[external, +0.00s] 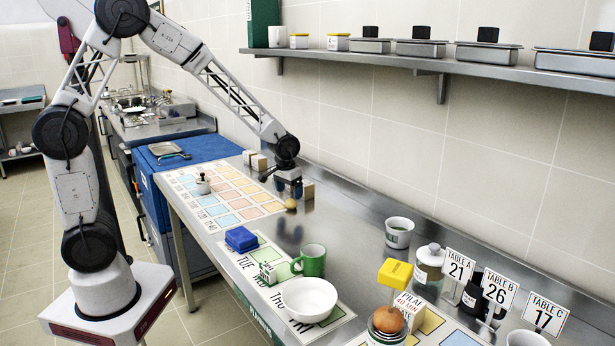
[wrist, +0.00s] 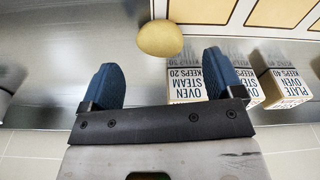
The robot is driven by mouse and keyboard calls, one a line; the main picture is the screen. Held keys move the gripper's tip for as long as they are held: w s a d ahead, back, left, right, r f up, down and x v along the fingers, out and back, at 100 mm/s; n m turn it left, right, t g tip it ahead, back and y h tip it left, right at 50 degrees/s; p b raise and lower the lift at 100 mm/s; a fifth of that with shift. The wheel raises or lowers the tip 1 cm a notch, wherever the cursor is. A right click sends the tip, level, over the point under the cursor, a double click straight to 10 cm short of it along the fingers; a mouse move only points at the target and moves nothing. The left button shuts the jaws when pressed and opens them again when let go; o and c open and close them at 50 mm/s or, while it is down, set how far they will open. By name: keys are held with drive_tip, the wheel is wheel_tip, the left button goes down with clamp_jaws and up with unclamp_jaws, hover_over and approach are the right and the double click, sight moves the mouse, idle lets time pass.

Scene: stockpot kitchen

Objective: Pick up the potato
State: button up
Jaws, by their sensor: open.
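The potato (external: 290,204) is a small yellow-brown oval on the steel counter, at the near corner of the coloured grid mat (external: 228,205). In the wrist view the potato (wrist: 160,38) lies ahead of my gripper (wrist: 160,82), roughly centred between its two blue fingers and just beyond their tips. In the external view my gripper (external: 288,190) hangs low over the counter, close beside the potato. It is open and nothing is between its fingers. I cannot tell its exact height above the counter.
A wooden block (external: 308,190) with lettering stands close by my gripper; in the wrist view a lettered block (wrist: 188,88) is by the right finger. More blocks (external: 258,162) stand behind. A green mug (external: 312,260), white bowl (external: 309,299) and blue box (external: 241,238) are nearer the camera.

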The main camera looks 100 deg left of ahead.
sight(290, 200)
drive_tip(key=shift+f, duration=0.1)
drive_tip(key=shift+w+a+f, duration=0.1)
drive_tip(key=shift+f, duration=1.15)
drive_tip(key=shift+w+a+f, duration=0.1)
drive_tip(key=shift+f, duration=1.15)
drive_tip(key=c, duration=1)
drive_tip(key=shift+r, duration=0.75)
wheel_tip(290, 200, up, 2)
drive_tip(key=shift+r, duration=0.1)
drive_tip(key=s+d, duration=0.3)
drive_tip(key=s, duration=0.1)
drive_tip(key=s+d+r, duration=0.1)
drive_tip(key=s+d, duration=0.2)
drive_tip(key=s, duration=0.1)
drive_tip(key=s+d, duration=0.4)
drive_tip(key=shift+s+r, duration=0.15)
drive_tip(key=shift+s, duration=0.2)
